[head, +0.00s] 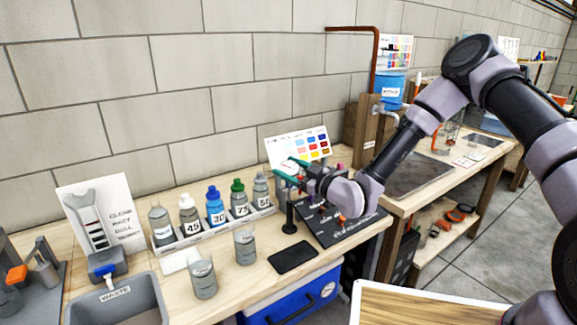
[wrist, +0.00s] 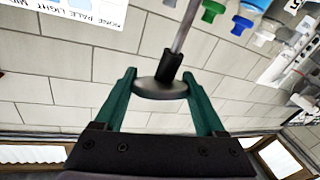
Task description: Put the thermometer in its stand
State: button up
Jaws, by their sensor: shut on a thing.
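The thermometer is in the wrist view, with a round grey disc head (wrist: 160,91), a black collar and a thin metal stem. My gripper (wrist: 160,76) has its green fingers shut on the two sides of the disc. In the head view my gripper (head: 289,169) is above the bench, in front of the colour chart, and the thermometer is too small to make out clearly. A slim black post on a round base (head: 289,228), which looks like the stand, is upright on the bench below my gripper. I cannot make out its top clearly.
A white rack (head: 215,232) of several capped bottles stands left of the post. Two grey beakers (head: 203,278) (head: 245,247) and a black pad (head: 293,257) are in front. A dark mat (head: 337,226) with small items lies right. The colour chart (head: 297,147) stands behind.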

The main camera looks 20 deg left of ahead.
jog(key=shift+f, duration=2.15)
jog(key=o, duration=1.5)
jog(key=v, duration=1)
jog(key=shift+s+d, duration=0.2)
jog(key=shift+d, duration=0.15)
